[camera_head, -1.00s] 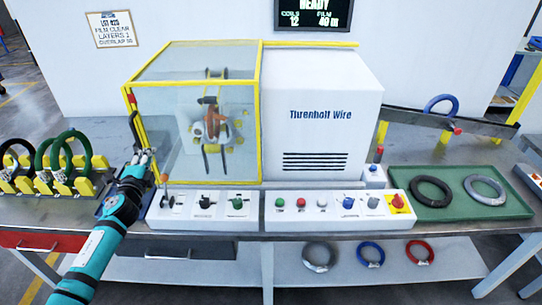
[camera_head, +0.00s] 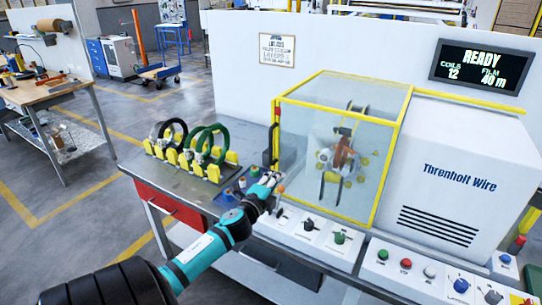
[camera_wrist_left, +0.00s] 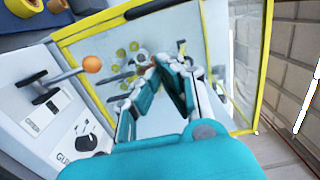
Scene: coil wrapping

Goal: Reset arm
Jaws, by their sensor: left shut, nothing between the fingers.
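My left gripper (camera_head: 268,183) is shut and empty at the left end of the control panel, in front of the wrapping machine's clear yellow-framed guard (camera_head: 330,135). The lever's orange knob (camera_head: 280,188) shows close beside the fingers. In the left wrist view, the shut fingers (camera_wrist_left: 152,72) are in front of the guard's clear pane, with the lever's orange knob (camera_wrist_left: 92,65) to their left. I cannot tell how far the fingers are from the pane. My right gripper is in neither current view.
Dark and green coils (camera_head: 205,142) stand in a yellow rack left of the machine. The white machine housing (camera_head: 460,165) stands to the right, below a display (camera_head: 483,66) reading READY. A wooden workbench (camera_head: 45,90) is far left, with open floor between.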

